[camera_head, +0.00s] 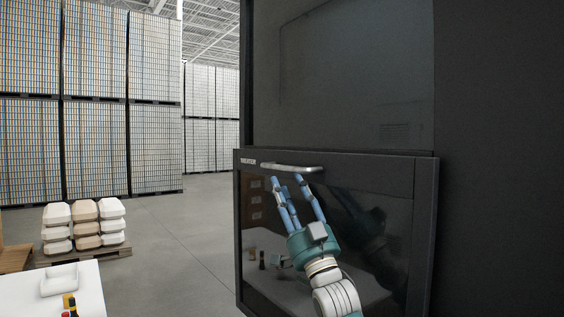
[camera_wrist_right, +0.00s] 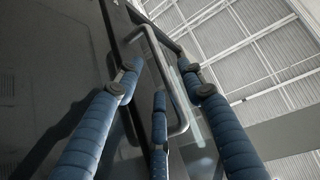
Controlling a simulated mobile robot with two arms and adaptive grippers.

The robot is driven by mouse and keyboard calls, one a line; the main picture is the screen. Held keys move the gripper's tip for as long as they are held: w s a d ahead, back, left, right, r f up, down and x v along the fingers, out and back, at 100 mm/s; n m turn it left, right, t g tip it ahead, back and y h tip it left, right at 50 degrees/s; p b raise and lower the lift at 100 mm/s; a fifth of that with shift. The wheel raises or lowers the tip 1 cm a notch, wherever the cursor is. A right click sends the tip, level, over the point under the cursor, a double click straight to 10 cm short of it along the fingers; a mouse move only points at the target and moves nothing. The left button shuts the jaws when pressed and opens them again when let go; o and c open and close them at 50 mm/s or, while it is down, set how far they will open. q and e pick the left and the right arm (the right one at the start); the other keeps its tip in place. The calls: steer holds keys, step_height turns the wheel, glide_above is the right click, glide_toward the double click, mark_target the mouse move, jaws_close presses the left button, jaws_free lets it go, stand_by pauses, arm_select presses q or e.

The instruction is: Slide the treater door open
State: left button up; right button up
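The treater door (camera_head: 345,235) is a dark glass panel in a black frame on the lower part of a large black machine. A silver bar handle (camera_head: 292,168) runs across its top left edge. My right gripper (camera_head: 289,182) has blue fingers pointing up at the handle, in front of the glass. In the right wrist view the handle (camera_wrist_right: 166,75) lies between the spread fingers of this gripper (camera_wrist_right: 160,72), which are apart and not closed on it. Contact with the handle cannot be told. My left gripper is out of view.
The black machine's upper panel (camera_head: 355,75) rises above the door. A white table (camera_head: 75,295) with small bottles stands at lower left. Stacked trays (camera_head: 84,226) sit on a pallet behind it. Tall pallets of cans (camera_head: 95,100) stand at the back. The floor (camera_head: 185,235) left of the machine is clear.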

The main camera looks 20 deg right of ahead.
mark_target(280, 167)
steer(key=p+x, duration=0.2)
steer(key=x, duration=0.3)
steer(key=shift+w+r, duration=0.1)
steer(key=shift+r, duration=0.1)
steer(key=shift+p+x, duration=0.55)
steer(key=shift+x, duration=0.25)
steer(key=shift+w+d+f, duration=0.1)
steer(key=shift+w, duration=0.05)
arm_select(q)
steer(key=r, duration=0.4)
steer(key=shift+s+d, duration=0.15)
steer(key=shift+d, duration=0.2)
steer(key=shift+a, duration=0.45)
arm_select(e)
jaws_close()
